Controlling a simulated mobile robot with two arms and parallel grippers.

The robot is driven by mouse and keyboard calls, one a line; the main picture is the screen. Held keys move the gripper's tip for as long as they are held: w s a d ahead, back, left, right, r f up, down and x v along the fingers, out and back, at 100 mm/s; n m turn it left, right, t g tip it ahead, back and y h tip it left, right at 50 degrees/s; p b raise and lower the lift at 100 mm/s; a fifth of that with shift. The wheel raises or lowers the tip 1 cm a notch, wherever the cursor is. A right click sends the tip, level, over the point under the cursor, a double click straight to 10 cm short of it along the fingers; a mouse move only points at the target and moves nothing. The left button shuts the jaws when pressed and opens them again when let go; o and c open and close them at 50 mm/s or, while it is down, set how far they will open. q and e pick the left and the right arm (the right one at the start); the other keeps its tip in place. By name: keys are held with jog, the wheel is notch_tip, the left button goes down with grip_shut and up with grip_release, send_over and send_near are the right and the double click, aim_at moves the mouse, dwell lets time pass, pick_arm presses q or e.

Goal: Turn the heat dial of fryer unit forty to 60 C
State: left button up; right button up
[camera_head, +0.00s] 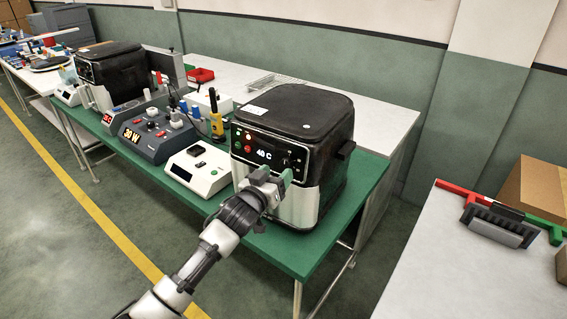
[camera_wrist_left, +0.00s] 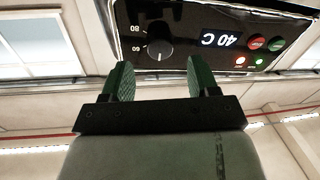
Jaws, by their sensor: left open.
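The near fryer (camera_head: 322,199) is a black and silver box on the green bench, and its display reads 40 C. In the left wrist view its black panel (camera_wrist_left: 190,40) is upside down, with the round heat dial (camera_wrist_left: 159,49) between marks such as 60 and 80. My left gripper (camera_head: 277,176) is at the fryer's front, below the panel. In the wrist view its green fingertips (camera_wrist_left: 161,75) are open and empty, with the dial beyond the gap and apart from them. The dial is hard to make out in the head view. My right gripper is not in view.
A white box with a small display (camera_head: 197,172) and a grey unit reading 30 W (camera_head: 150,138) stand left of the fryer. A similar fryer (camera_head: 112,72) is farther left. A white table (camera_head: 440,250) is at the right. The bench front is clear.

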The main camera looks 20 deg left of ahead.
aim_at(285, 165)
pick_arm(q)
jog(key=w, duration=0.2)
jog(key=w+d, duration=0.1)
jog(key=w, duration=0.1)
jog(key=shift+w, duration=0.2)
jog(key=c, duration=0.9)
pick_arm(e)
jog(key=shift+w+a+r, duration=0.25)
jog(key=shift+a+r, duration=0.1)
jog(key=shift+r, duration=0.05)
